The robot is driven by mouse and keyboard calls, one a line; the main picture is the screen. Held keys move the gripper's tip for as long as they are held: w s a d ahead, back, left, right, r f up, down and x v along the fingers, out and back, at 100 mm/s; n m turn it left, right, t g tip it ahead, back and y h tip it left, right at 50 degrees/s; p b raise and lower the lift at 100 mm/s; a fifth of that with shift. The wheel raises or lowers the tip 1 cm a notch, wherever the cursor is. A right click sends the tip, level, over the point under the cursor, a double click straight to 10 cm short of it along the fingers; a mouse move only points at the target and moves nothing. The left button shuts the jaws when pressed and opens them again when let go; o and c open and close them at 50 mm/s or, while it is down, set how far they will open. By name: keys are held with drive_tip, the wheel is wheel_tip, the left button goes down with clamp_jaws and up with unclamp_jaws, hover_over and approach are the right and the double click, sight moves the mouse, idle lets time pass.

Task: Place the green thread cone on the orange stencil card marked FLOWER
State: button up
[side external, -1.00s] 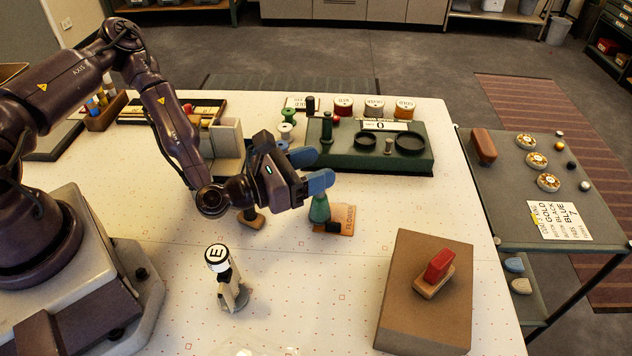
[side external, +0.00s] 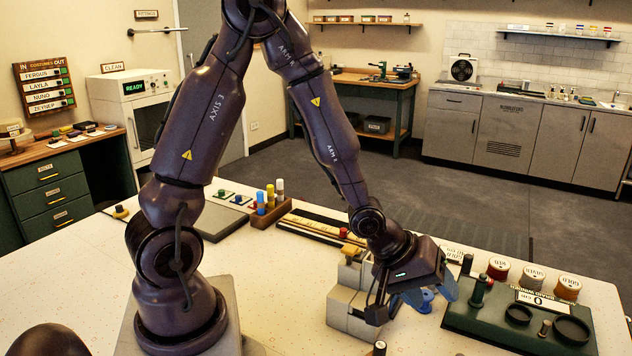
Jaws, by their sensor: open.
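The green thread cone and the orange FLOWER card are not visible in the current side view, which cuts off the near part of the table. My gripper (side external: 430,294) is at the right of the picture, pointing down toward the white table (side external: 285,295). Its blue fingertips are apart, and I see nothing held between them. A blue spool shows close to the fingertips; whether it touches them I cannot tell.
A beige stepped block (side external: 346,312) stands just left of my gripper. A dark green board (side external: 478,323) with black rings lies to the right, with red, silver and gold spools (side external: 568,288) behind it.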

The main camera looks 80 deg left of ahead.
drive_tip(key=s+a+r+m+g+y, duration=0.1)
drive_tip(key=s+a+r+m+y, duration=0.15)
drive_tip(key=r, duration=0.35)
drive_tip(key=s+a+r+m+y, duration=0.1)
drive_tip(key=s+a+r+m, duration=0.2)
drive_tip(key=r, duration=0.4)
drive_tip(key=s+d+r+m+g, duration=0.1)
drive_tip(key=s+r+m, duration=0.3)
drive_tip(key=s, duration=0.8)
wheel_tip(320, 180, up, 2)
drive_tip(key=shift+d+r+h, duration=0.1)
drive_tip(key=shift+d+h, duration=0.35)
drive_tip(key=shift+o, duration=0.5)
drive_tip(key=shift+s, duration=0.1)
